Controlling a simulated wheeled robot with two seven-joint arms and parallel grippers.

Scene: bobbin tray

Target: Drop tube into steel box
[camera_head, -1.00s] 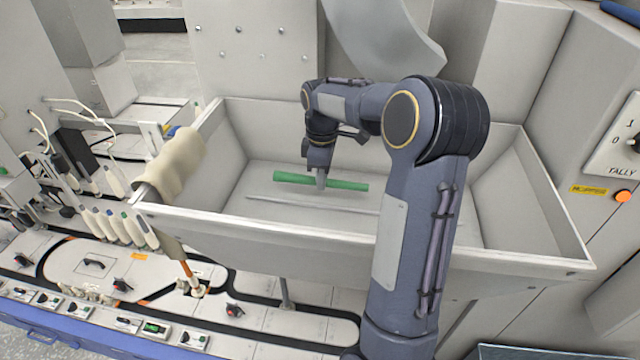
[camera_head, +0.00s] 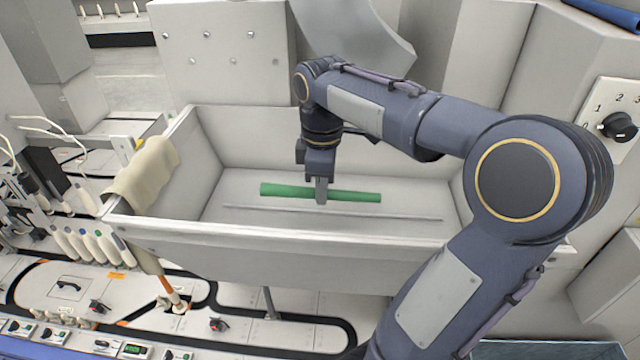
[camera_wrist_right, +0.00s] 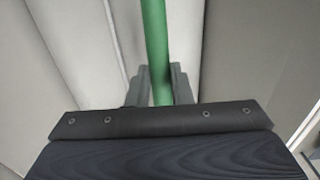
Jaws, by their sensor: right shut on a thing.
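A green tube (camera_head: 352,196) lies level across the jaws of my right gripper (camera_head: 321,190), which is shut on it near its middle. The tube also shows between the two fingers in the right wrist view (camera_wrist_right: 156,45). The gripper points down over the inside of a large pale grey steel box (camera_head: 240,238) with sloping walls. In the head view the tube appears above the box floor; its exact height over the floor is hard to tell. My left gripper is not in view.
A cream cloth (camera_head: 142,175) hangs over the box's left rim. A thin rod or seam (camera_head: 390,215) runs along the box floor. Several white bobbins (camera_head: 85,245) stand left of the box. A knob panel (camera_head: 615,122) is at the right.

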